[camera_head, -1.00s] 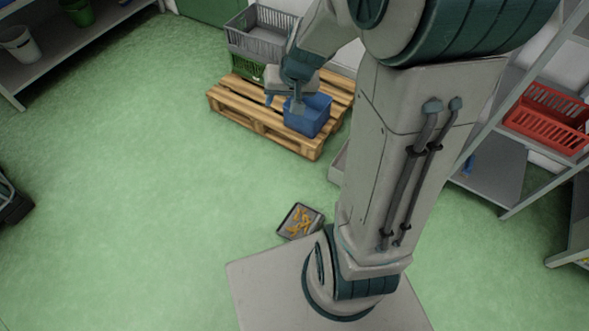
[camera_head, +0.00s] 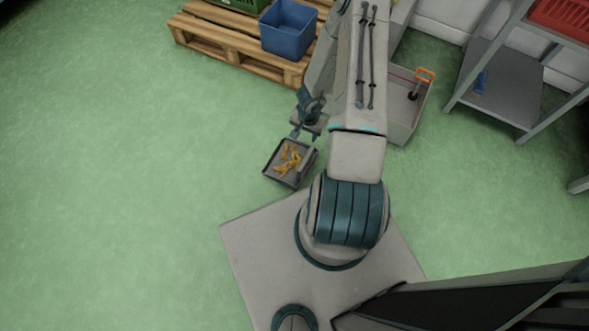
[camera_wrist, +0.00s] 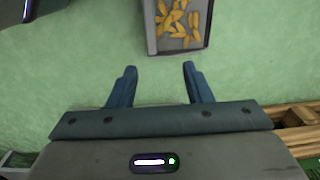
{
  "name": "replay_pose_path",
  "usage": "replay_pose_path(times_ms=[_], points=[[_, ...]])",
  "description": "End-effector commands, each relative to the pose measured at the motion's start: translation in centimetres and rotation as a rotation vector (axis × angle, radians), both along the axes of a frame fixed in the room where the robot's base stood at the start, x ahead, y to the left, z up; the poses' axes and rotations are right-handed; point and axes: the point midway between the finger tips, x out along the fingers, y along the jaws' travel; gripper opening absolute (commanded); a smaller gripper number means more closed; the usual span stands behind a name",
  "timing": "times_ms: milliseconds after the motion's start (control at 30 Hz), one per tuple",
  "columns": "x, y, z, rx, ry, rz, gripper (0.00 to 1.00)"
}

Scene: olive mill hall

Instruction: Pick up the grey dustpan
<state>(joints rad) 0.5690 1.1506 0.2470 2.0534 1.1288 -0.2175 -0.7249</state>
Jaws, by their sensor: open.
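The grey dustpan (camera_head: 273,166) lies on the green floor just in front of my base, with several yellow-orange scraps (camera_head: 290,158) in it. Its rim is dark, and a lighter grey bar shows along its right side. My gripper (camera_head: 306,134) is open and empty at the dustpan's far edge, seemingly above the floor. In the wrist view the dustpan (camera_wrist: 150,32) is at the top, beyond the two blue fingers of my gripper (camera_wrist: 159,68) and not between them. Its far part is cut off by the picture edge there.
A wooden pallet (camera_head: 225,45) carries a blue bin (camera_head: 288,32) and a green crate (camera_head: 228,5) at the back. A grey box (camera_head: 402,128) with an orange-handled tool stands to the right, near a metal shelf (camera_head: 500,85). The floor at left is clear.

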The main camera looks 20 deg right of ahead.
Motion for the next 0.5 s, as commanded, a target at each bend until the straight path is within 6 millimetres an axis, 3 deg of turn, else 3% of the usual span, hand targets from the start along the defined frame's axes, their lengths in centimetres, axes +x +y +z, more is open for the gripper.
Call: replay_pose_path(times_ms=[33, 200, 500], points=[[-0.8, 0.0, -2.3, 0.0, 0.02, -0.015, 0.45], [-2.0, 0.0, -4.8, -0.004, 0.051, -0.039, 0.45], [-2.1, 0.0, -10.5, -0.003, 0.054, -0.042, 0.45]])
